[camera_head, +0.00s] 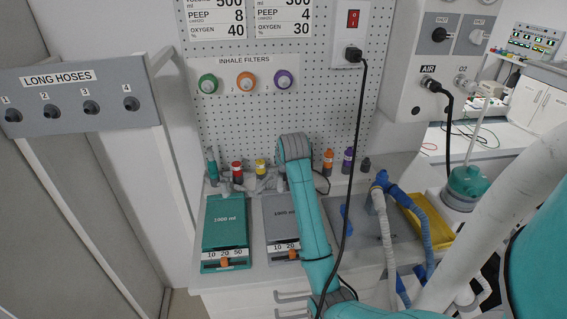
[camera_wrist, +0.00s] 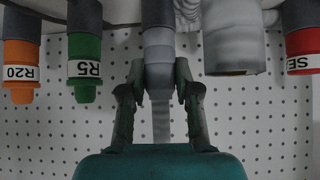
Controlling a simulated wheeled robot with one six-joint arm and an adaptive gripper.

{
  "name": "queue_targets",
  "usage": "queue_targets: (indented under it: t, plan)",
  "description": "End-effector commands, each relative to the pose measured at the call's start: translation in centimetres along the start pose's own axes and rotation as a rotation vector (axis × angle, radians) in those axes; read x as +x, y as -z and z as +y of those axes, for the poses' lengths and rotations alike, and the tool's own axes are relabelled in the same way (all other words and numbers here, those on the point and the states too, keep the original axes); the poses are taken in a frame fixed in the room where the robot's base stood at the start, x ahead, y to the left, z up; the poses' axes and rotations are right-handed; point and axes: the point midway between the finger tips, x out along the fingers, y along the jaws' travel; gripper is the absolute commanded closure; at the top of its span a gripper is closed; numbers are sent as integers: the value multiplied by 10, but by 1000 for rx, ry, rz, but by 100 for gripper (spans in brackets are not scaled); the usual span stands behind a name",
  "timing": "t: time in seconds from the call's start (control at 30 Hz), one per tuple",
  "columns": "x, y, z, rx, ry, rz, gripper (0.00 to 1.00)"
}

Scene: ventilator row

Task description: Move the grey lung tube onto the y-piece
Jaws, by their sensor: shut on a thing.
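My gripper (camera_wrist: 160,82) is shut on a grey stepped tube end (camera_wrist: 159,52) in the wrist view, one finger on each side of it. I take this as the grey lung tube. In the head view my arm and wrist hide the gripper and most of the held part. The grey 1000 ml lung (camera_head: 282,214) lies on the counter, partly behind my arm. A blue connector (camera_head: 382,184), where a white and a blue hose meet, stands to the right of my arm; it looks like the y-piece.
A teal 1000 ml lung (camera_head: 225,224) lies left of the grey one. In the wrist view an orange R20 piece (camera_wrist: 18,52), a green R5 piece (camera_wrist: 85,50), a wide pale cylinder (camera_wrist: 234,45) and a red piece (camera_wrist: 303,48) flank the held tube. A black cable (camera_head: 354,160) hangs near my arm.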

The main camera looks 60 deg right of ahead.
Motion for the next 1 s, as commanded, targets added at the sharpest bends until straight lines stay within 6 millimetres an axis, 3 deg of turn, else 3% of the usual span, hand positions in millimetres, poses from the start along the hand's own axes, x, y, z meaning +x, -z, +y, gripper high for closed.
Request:
queue_targets:
  t: [1.0]
  plan:
    - [-14,15,0,0,0,1,100]
